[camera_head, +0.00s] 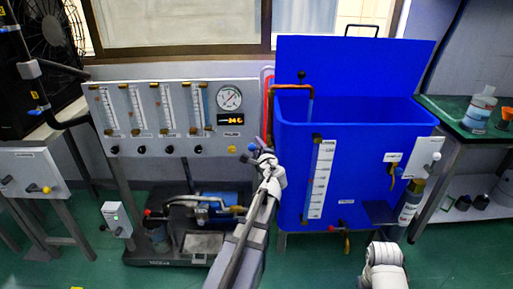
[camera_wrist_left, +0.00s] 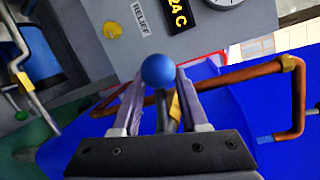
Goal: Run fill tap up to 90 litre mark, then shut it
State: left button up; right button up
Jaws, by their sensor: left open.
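The blue tank (camera_head: 365,150) stands right of centre in the head view, with its lid raised behind it. A white level scale (camera_head: 319,180) is on its front; its numbers and the water level are too small to read. A copper pipe (camera_head: 291,87) bends over the tank's left rim; it also shows in the wrist view (camera_wrist_left: 255,75). My left gripper (camera_head: 262,150) is at the tank's left side. In the wrist view a blue ball knob (camera_wrist_left: 158,70) sits between its open fingers; contact is unclear.
A grey panel (camera_head: 175,145) with flow tubes, a round gauge (camera_head: 229,97) and a display (camera_head: 230,119) stands left of the tank. A drain valve (camera_head: 346,236) hangs below the tank front. A green bench (camera_head: 452,113) with bottles is at right. Open green floor lies in front.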

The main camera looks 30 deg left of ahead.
pick_arm(q)
jog(key=shift+w+a, duration=0.3)
grip_shut()
jog(key=shift+f, duration=0.1)
dwell(1.2)
